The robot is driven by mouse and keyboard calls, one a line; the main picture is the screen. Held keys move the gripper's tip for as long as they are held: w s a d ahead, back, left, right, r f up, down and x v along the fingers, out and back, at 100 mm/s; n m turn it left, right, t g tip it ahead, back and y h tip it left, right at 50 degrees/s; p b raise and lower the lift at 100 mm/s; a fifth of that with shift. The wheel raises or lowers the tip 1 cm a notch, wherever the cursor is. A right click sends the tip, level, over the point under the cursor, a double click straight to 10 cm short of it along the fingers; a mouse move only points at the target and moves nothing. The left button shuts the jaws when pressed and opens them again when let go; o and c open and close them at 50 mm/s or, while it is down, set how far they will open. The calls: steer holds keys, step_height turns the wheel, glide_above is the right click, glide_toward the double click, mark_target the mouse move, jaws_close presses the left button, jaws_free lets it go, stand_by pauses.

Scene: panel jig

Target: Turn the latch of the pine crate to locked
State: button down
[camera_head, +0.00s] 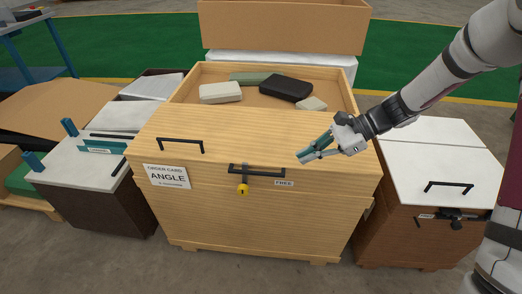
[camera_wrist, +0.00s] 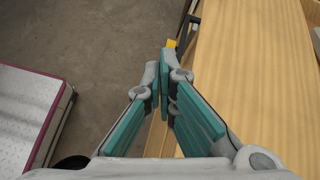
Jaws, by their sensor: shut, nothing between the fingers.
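The pine crate (camera_head: 270,220) stands in the middle, its front facing me. It also fills the right of the wrist view (camera_wrist: 245,60). Its latch (camera_head: 262,173) is a dark bar on the upper front, lying roughly level, with a yellow knob (camera_head: 243,189) hanging below its left part. A "FREE" label (camera_head: 284,183) sits by the bar's right end. My gripper (camera_head: 301,158) is shut and empty, above and right of the latch and apart from it. In the wrist view the fingertips (camera_wrist: 166,62) point towards a yellow piece (camera_wrist: 171,44), probably the knob.
A black handle (camera_head: 180,141) and an "ANGLE" order card (camera_head: 167,176) are on the crate's left. Blocks (camera_head: 286,89) lie in its open rear part. A white-topped brown crate (camera_head: 440,165) stands right; a grey-topped box (camera_head: 85,165) stands left. Floor in front is clear.

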steer(key=w+f+m+t+y+p, duration=0.1)
steer(key=w+f+m+y+p, duration=0.1)
steer(key=w+f+m, duration=0.1)
steer(key=b, duration=0.1)
glide_toward(248, 164)
steer(key=f, duration=0.2)
steer(key=a+f, duration=0.1)
steer(key=shift+s+a+f+m+t, duration=0.1)
steer(key=shift+s+f+m+t, duration=0.2)
steer(key=shift+s+m, duration=0.1)
steer(key=a, duration=0.3)
steer(key=shift+w+a+r, duration=0.1)
steer(key=shift+a, duration=0.4)
steer(key=shift+a+r, duration=0.25)
steer(key=shift+a, duration=0.6)
